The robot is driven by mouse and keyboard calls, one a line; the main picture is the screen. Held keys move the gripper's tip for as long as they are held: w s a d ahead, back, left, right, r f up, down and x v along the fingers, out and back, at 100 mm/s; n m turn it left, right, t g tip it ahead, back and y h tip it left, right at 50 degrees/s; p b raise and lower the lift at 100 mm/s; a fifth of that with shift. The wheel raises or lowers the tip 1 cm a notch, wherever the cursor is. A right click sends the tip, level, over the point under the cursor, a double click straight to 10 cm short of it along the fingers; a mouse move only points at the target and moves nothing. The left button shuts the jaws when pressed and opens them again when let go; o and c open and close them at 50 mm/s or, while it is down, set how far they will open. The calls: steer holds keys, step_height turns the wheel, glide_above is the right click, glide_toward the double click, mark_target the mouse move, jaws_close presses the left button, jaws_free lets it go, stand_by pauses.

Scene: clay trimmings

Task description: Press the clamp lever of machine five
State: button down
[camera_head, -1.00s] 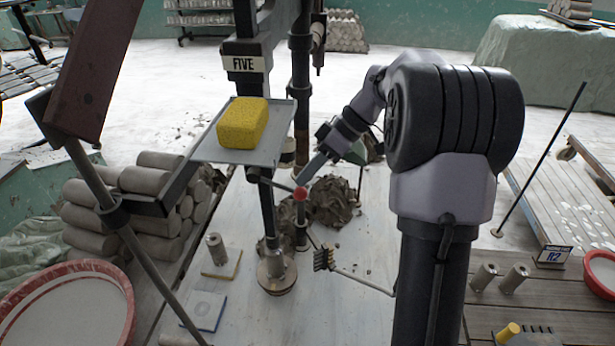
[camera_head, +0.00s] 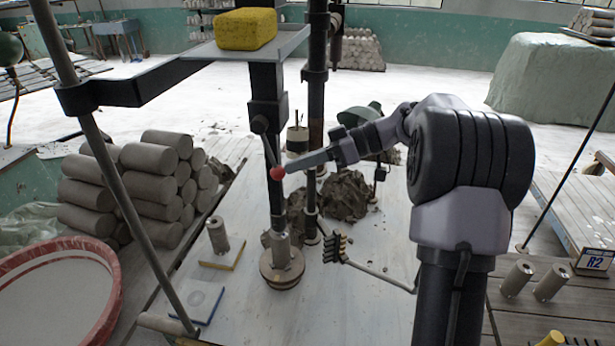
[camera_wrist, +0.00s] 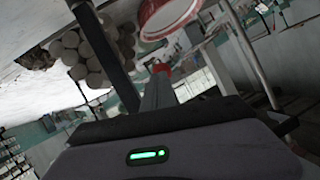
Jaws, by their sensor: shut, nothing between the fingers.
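The clamp lever (camera_head: 266,148) of the pressing machine is a thin rod with a red ball knob (camera_head: 277,173). It hangs steeply down from a dark clamp block on the machine's column (camera_head: 267,85). My gripper (camera_head: 284,168) is shut and empty, its tip at the red knob from the right; I cannot tell whether they touch. In the wrist view, the red knob (camera_wrist: 161,68) shows just past the tip of my shut gripper (camera_wrist: 159,80). The name plate FIVE is out of view now.
A tray (camera_head: 215,51) with a yellow sponge (camera_head: 245,28) is mounted above the lever. A clay heap (camera_head: 345,195) and a brush (camera_head: 335,248) lie behind and below my arm. Stacked clay rolls (camera_head: 150,158) stand left, with a red-rimmed basin (camera_head: 112,300) in front.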

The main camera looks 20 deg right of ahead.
steer(key=w+a+f+y+b, duration=0.1)
steer(key=b, duration=0.2)
steer(key=a+f+t+y+b, duration=0.1)
steer(key=b, duration=0.2)
steer(key=shift+w+a, duration=0.3)
steer(key=shift+w, duration=0.1)
steer(key=shift+b, duration=0.3)
